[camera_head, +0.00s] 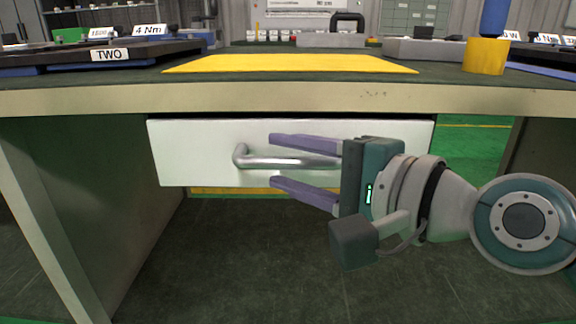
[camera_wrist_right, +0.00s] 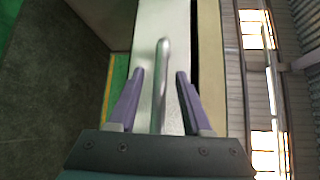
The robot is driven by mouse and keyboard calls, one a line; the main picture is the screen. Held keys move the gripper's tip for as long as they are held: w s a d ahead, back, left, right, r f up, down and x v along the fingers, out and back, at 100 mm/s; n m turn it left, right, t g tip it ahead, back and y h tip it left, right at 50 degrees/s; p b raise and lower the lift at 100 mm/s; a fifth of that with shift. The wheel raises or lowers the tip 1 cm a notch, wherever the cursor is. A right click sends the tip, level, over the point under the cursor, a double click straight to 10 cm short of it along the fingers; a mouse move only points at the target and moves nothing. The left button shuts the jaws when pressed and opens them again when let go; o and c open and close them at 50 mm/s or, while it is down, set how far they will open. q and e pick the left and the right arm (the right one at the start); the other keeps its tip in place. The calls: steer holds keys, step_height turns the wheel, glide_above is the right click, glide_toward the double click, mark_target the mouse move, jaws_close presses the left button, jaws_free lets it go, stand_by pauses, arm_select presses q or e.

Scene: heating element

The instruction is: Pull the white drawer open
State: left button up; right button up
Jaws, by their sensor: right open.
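The white drawer (camera_head: 195,150) sits under the tabletop, its front facing me. A dark gap shows along its top edge; I cannot tell how far out it stands. Its metal bar handle (camera_head: 262,159) runs horizontally across the front. My right gripper (camera_head: 272,162) is open, with one purple finger above the handle and one below. In the right wrist view the handle (camera_wrist_right: 161,85) lies between the two fingers (camera_wrist_right: 158,75), with space on both sides. The gripper's body hides the handle's right end in the head view. My left gripper is in neither view.
The workbench edge (camera_head: 280,98) runs just above the drawer. On top are a yellow mat (camera_head: 290,64), a yellow cylinder (camera_head: 485,56) and a dark board with a "TWO" label (camera_head: 109,54). Bench side panels stand left and right; the floor below the drawer is clear.

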steer(key=shift+w+a, duration=0.2)
steer(key=shift+a, duration=0.05)
jaws_close()
stand_by(1.4)
